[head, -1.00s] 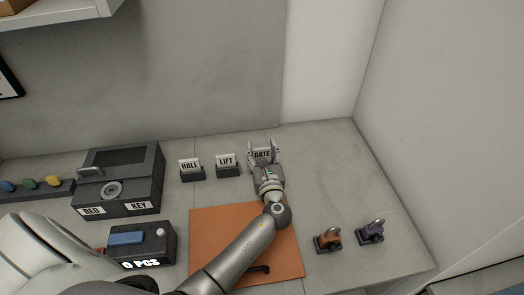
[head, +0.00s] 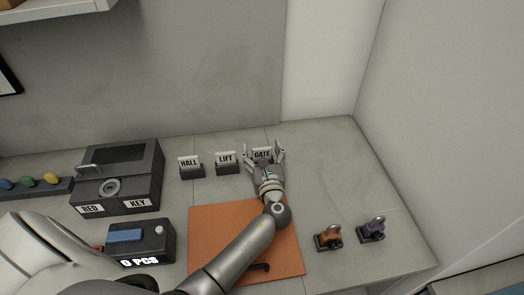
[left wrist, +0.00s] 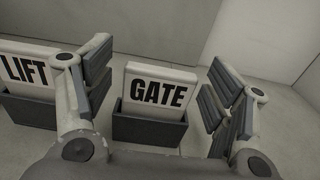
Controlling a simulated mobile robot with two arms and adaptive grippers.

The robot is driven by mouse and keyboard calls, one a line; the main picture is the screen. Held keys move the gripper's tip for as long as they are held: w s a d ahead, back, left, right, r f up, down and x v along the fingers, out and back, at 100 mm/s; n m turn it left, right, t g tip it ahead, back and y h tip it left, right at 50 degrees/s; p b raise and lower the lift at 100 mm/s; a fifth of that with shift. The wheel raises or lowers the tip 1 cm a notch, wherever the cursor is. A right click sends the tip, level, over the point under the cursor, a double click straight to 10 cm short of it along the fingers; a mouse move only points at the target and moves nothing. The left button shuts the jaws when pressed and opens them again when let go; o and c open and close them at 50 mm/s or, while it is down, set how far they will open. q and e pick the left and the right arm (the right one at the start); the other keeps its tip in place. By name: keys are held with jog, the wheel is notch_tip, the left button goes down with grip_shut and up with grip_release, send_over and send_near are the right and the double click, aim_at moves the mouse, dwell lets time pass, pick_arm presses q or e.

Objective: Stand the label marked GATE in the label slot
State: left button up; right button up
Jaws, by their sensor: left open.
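The white GATE label (head: 262,152) stands upright in a dark grey holder, the right-hand one of three in a row. In the left wrist view the GATE label (left wrist: 157,92) leans back slightly in its grey holder (left wrist: 149,128). My left gripper (head: 265,158) is open in front of it. In the left wrist view its fingers (left wrist: 160,95) show on either side of the label, apart from it. The holder's base is hidden behind my gripper in the head view. My right gripper is not in view.
The LIFT label (head: 226,159) and HALL label (head: 189,163) stand in holders to the left. An orange mat (head: 211,227) lies under my forearm. An orange device (head: 328,237) and a purple one (head: 372,229) stand right. A dark key box (head: 153,177) stands left. The back right is clear.

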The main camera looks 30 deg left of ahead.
pick_arm(q)
jog(key=v, duration=1.2)
jog(key=shift+f, duration=0.1)
